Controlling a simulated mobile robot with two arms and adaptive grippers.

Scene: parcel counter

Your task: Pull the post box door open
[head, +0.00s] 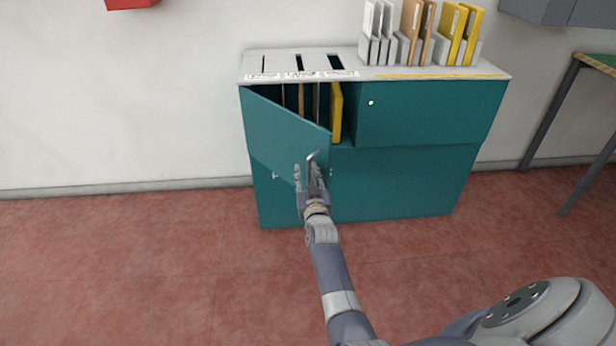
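The teal post box cabinet (405,180) stands against the wall with a light grey top. Its upper left door (285,128) is swung partly open, hinged at its left edge, with its free right edge out toward me. A metal handle (312,156) is near that free edge. My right gripper (309,178) is at the handle, its fingers apart with the handle between them; whether they touch it is hard to tell. Behind the door, upright parcels and a yellow folder (336,112) show in the compartment. My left gripper is out of view.
Slots and white labels are on the cabinet top (350,62). Grey, brown and yellow folders (452,35) stand at its back right. A table leg (552,115) stands at the right. The red floor (130,265) in front and left is clear.

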